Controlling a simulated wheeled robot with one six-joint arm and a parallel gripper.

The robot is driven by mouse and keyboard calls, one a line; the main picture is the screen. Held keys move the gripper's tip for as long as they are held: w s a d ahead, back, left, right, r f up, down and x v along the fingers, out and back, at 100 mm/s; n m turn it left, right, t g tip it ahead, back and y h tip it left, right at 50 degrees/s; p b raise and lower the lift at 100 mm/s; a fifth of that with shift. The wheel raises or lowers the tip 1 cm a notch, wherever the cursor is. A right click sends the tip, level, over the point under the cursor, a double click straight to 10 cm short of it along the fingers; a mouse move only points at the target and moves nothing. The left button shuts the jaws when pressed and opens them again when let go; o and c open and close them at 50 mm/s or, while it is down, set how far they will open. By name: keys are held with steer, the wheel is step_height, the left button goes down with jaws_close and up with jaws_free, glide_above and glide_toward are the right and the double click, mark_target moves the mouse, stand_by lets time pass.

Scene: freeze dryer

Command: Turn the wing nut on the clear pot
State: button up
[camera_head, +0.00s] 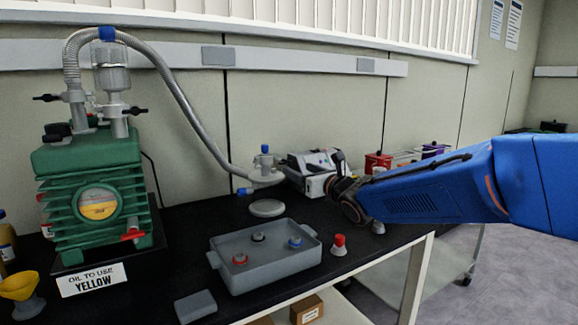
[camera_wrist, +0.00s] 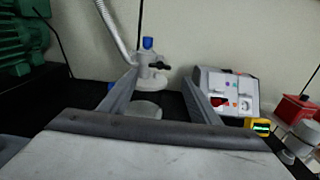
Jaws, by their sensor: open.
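The clear pot (camera_head: 112,76) with a blue cap stands on top of the green pump at the far left. A dark winged piece (camera_head: 135,111), possibly the wing nut, sticks out to the right just below it. A similar dark piece (camera_head: 47,97) is on the left fitting. The pot does not show in the wrist view. My gripper (camera_wrist: 158,80) is open and empty, its two fingers apart. In the head view it is over the right part of the bench, far from the pot, its fingertips hard to make out.
A grey tray (camera_head: 268,279) with several small coloured-top items sits mid-bench. A metal hose (camera_head: 185,103) arches from the pump to a blue-capped fitting (camera_wrist: 148,62). A white device (camera_wrist: 225,88) stands behind my gripper. A round pale disc (camera_head: 267,208) lies behind the tray.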

mark_target(286, 163)
steer(key=x, duration=0.7)
steer(key=shift+w+a, duration=0.15)
steer(key=shift+w, duration=0.05)
steer(key=c, duration=1.1)
